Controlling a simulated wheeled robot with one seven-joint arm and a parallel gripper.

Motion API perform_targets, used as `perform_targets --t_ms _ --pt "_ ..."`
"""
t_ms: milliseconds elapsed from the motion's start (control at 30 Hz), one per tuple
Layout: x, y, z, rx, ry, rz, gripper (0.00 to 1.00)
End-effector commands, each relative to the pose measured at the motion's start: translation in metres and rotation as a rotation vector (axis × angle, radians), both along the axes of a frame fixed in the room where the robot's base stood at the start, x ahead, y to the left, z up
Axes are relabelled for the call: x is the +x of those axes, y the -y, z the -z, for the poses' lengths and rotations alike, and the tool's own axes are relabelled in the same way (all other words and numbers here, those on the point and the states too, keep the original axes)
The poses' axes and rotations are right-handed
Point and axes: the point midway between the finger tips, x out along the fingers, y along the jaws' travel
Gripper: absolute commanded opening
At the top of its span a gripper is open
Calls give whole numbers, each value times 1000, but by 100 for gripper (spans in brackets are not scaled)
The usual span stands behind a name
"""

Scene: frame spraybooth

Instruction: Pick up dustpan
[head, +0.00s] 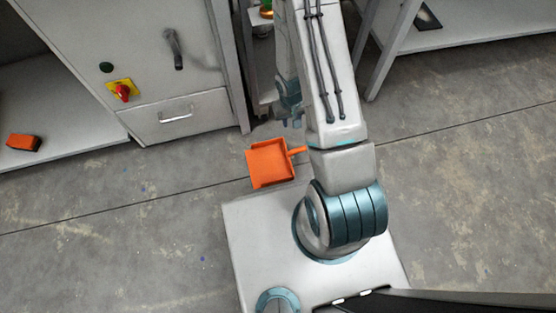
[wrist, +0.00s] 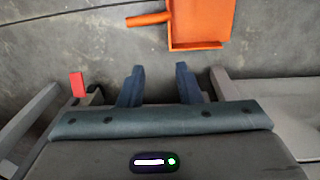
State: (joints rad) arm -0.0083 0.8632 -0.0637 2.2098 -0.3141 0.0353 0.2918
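The orange dustpan (head: 270,165) lies on the concrete floor, just beyond the front edge of my base in the head view. Its short handle points right, toward my arm, which hides the handle's end. In the wrist view the dustpan (wrist: 200,22) is at the top, partly cut off, with its handle pointing left. My gripper (wrist: 158,72) is open and empty, its two dark fingers apart. The dustpan lies beyond the fingertips and is not touching them. In the head view my gripper (head: 291,118) is partly hidden by my arm.
A grey cabinet (head: 180,118) with a drawer and a red-yellow switch (head: 123,91) stands at left. An orange block (head: 23,142) sits on a low shelf (head: 60,158). Table legs (head: 392,50) stand at upper right. Open floor (head: 470,190) lies to the right.

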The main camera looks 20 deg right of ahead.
Motion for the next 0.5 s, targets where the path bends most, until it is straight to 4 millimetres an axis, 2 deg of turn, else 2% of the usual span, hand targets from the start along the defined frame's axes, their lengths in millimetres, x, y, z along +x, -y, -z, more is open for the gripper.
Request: perform_targets --t_ms 33,200,300,500 --pt "-7 0 25 7 -14 -2 31" --pt "-24 -2 83 34 -27 -8 31" --pt "-33 -3 105 47 -32 -9 31" --pt "-41 -5 129 60 -35 -10 31"
